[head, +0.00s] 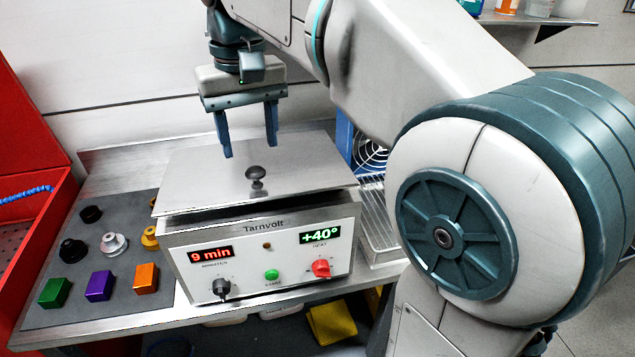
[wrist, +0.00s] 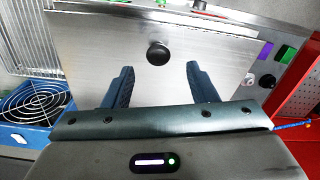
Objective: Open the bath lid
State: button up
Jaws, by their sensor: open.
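The bath is a grey metal box (head: 184,262) labelled Tarnvolt, with a flat metal lid (head: 305,172) lying on top. A dark round knob (head: 256,173) stands on the lid; it also shows in the wrist view (wrist: 158,53). My gripper (head: 250,150) is above the lid with its two blue fingers pointing down, open and empty. In the wrist view my gripper's fingers (wrist: 159,75) are spread wide, and the knob shows between and beyond their tips, apart from them.
Left of the bath a dark mat (head: 50,312) holds several knobs and coloured cubes. A red case (head: 30,130) stands at far left. A wire basket (head: 378,228) stands right of the bath, with a blue fan unit (wrist: 30,110) near it.

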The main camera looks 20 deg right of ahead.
notch_tip(320, 180, up, 8)
jog(key=f+p, duration=0.1)
jog(key=s+d+f+t+p, duration=0.1)
jog(key=s+d+f, duration=0.2)
jog(key=f, duration=0.3)
jog(key=s+d+f+m+t+p, duration=0.1)
jog(key=s+d+f, duration=0.2)
jog(key=d+f, duration=0.2)
notch_tip(320, 180, down, 2)
jog(key=shift+d+f, duration=0.25)
jog(key=shift+s, duration=0.1)
jog(key=shift+m+t, duration=0.5)
jog(key=shift+m, duration=0.1)
jog(key=s+d+f, duration=0.1)
jog(key=s+f, duration=0.1)
jog(key=f, duration=0.1)
jog(key=s+d+f, duration=0.1)
jog(key=s+f, duration=0.1)
jog(key=f, duration=0.1)
jog(key=s+d+f, duration=0.1)
jog(key=s+f, duration=0.1)
jog(key=f, duration=0.1)
jog(key=shift+c, duration=0.9)
jog(key=shift+s+f, duration=0.15)
jog(key=shift+f, duration=0.15)
jog(key=c, duration=0.5)
jog(key=shift+d, duration=0.1)
grip_shut()
